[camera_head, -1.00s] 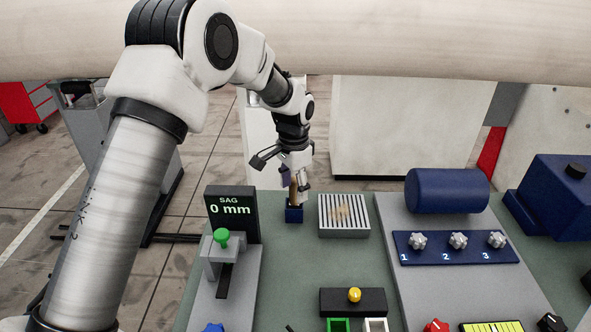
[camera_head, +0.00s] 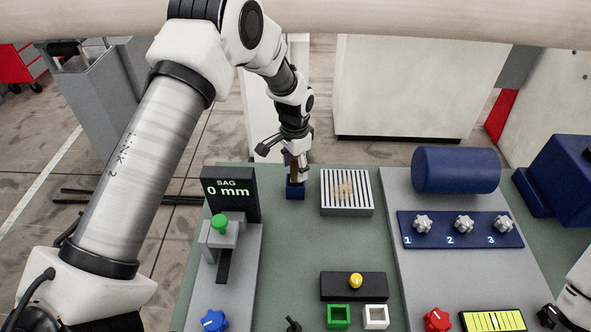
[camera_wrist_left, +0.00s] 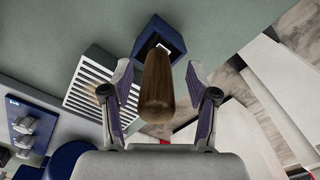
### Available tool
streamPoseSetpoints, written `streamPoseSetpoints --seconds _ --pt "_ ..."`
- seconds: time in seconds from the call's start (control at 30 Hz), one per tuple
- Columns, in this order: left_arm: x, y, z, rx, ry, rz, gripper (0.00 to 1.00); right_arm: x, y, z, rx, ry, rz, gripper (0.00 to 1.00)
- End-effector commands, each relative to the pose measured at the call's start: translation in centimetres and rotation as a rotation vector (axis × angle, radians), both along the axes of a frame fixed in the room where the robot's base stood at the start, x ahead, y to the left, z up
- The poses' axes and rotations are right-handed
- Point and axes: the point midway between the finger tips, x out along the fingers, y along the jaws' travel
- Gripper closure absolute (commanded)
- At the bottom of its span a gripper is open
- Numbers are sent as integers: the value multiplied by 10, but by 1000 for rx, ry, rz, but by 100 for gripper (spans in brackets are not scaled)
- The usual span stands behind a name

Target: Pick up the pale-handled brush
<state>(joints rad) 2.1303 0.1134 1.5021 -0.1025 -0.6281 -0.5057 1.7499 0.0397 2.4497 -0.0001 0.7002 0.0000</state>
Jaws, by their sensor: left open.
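A brush with a brown, wood-looking handle stands in a small blue holder (camera_head: 295,193) at the back left of the green bench; I see no paler handle. In the left wrist view its handle (camera_wrist_left: 156,85) points toward the camera, and the square blue holder (camera_wrist_left: 172,36) is beyond it. Its bristles are hidden. My left gripper (camera_head: 296,166) is above the holder. In the left wrist view the left gripper (camera_wrist_left: 158,78) is open, one finger on each side of the handle, with visible gaps.
A slatted grey box (camera_head: 346,210) stands just right of the holder. The SAG display (camera_head: 229,190) and a green-knobbed stand (camera_head: 219,224) are in front left. A blue cylinder (camera_head: 455,170) and a panel of knobs (camera_head: 462,229) are on the right. The bench's back edge is close behind.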

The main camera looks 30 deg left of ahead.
Motion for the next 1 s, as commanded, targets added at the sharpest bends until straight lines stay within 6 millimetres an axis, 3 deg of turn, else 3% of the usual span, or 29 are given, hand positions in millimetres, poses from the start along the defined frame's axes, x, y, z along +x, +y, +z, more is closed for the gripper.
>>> streamPoseSetpoints --seconds 0.03,0.2,0.5,0.63,1.0 --pt "0 0 0 0 0 0 41 0 0 0 0 0 0 60" --pt "0 0 0 0 0 0 100 0 0 0 0 1 0 60" --pt "0 0 0 0 0 0 100 0 0 -1 0 0 0 60" --pt "1 0 9 0 -4 0 100 0 0 -7 0 0 0 60" --pt "3 0 89 0 -4 10 100 0 0 -32 0 1 0 60"
